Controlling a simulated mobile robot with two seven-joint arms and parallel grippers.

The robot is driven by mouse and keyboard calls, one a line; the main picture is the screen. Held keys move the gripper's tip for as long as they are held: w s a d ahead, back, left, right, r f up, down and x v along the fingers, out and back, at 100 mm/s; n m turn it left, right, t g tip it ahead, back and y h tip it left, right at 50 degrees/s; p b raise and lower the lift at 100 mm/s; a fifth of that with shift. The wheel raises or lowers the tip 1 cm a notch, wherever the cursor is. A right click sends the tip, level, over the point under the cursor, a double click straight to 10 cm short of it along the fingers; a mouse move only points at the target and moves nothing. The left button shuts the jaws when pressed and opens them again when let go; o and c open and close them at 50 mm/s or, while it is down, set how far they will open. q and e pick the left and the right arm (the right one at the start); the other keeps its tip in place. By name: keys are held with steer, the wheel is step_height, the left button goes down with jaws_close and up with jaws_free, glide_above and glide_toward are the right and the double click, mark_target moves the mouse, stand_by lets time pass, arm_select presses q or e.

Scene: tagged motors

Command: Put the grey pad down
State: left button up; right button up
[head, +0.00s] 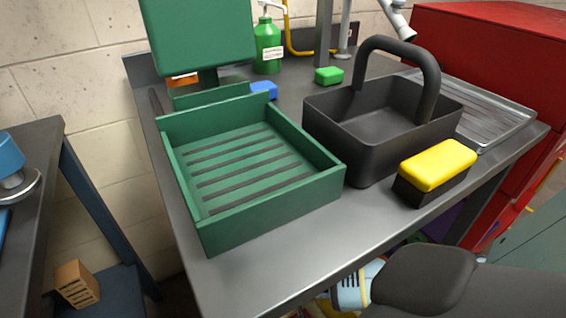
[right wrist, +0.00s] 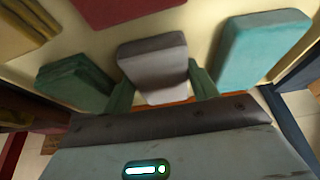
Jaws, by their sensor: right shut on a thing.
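The grey pad (right wrist: 155,66) is in the right wrist view, a rounded block between the two green fingers of my right gripper (right wrist: 162,86). The gripper is shut on it. The pad is over or against a pale surface (right wrist: 215,18); I cannot tell whether it touches it. The head view does not show the grey pad or the right gripper's fingers. My left gripper is in neither view.
In the right wrist view, a teal pad (right wrist: 262,50) is to the right, dark green folded pads (right wrist: 75,85) to the left, and a red piece (right wrist: 125,8) beyond. The head view shows a green tray (head: 265,215), a black caddy (head: 370,155) and a yellow-topped block (head: 437,165) on a metal bench.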

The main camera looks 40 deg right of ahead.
steer(key=shift+s+f, duration=0.15)
steer(key=shift+f, duration=0.15)
steer(key=shift+s+f, duration=0.1)
steer(key=shift+f, duration=0.05)
steer(key=o, duration=1)
steer(key=shift+s+a, duration=0.1)
steer(key=shift+c, duration=0.2)
steer(key=shift+o, duration=0.3)
steer(key=shift+r, duration=0.4)
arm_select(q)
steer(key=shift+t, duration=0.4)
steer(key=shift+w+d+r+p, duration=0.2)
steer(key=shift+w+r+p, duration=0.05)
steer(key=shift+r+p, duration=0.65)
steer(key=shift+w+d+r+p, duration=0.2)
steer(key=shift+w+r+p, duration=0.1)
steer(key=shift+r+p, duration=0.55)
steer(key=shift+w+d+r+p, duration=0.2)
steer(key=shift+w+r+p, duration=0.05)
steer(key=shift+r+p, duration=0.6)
arm_select(e)
steer(key=d+v, duration=0.1)
steer(key=v, duration=1.1)
steer(key=shift+w+a+r, duration=0.15)
steer(key=shift+w+a, duration=0.2)
steer(key=shift+a, duration=0.1)
